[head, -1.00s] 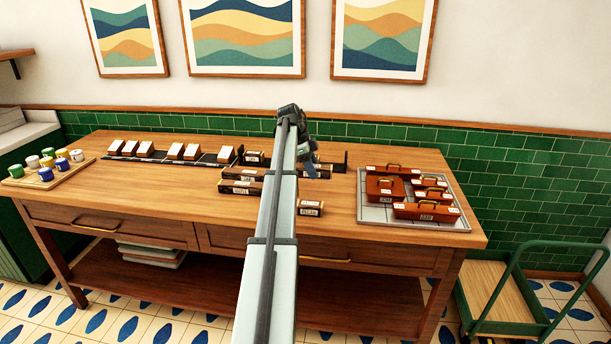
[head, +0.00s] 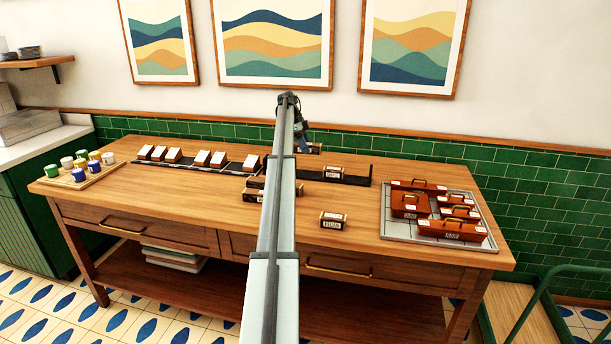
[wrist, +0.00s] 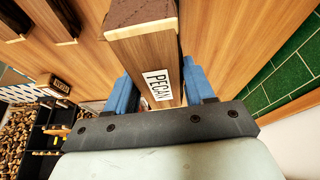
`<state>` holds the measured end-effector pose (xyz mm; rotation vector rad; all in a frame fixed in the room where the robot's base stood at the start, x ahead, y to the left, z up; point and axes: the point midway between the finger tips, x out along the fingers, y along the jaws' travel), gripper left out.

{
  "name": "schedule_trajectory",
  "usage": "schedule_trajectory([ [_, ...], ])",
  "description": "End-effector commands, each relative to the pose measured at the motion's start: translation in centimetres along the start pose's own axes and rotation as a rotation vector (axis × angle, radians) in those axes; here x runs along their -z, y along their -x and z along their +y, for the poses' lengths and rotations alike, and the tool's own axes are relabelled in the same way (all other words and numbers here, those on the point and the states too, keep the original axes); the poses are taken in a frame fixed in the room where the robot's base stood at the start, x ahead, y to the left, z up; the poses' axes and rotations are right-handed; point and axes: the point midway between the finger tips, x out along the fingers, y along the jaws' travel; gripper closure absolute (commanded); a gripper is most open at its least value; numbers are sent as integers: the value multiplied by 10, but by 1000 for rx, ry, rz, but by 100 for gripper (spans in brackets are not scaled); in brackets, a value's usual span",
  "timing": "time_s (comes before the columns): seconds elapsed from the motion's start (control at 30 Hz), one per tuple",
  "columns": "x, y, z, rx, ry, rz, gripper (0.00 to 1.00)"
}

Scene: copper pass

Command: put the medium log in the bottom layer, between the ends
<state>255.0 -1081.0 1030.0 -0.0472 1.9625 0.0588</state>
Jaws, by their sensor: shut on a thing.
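My gripper (head: 303,140) is above the back of the table, right of the arm in the head view. In the wrist view its blue fingers (wrist: 163,95) are shut on a squared log with a bark-dark top and a PECAN label (wrist: 155,60). The held log (head: 314,148) shows small in the head view, raised over the dark rack (head: 355,179). Another labelled log (head: 333,173) sits in the rack, left of its upright right end. A third log, marked PECAN (head: 333,220), lies near the front. Two more (head: 253,194) lie partly behind my arm. I cannot tell their sizes well.
Several pale-topped blocks (head: 203,158) stand along a dark strip at the back left. A tray (head: 398,233) of brown handled boxes (head: 411,204) is at the right. A board of coloured cups (head: 80,176) is at the far left.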

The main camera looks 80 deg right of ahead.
Motion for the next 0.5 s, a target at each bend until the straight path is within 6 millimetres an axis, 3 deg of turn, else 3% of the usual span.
schedule_trajectory([
  [0.23, -3, -7, 1, -6, -64, 0, 82],
  [0.5, -18, -45, 1, -6, -63, 0, 82],
])
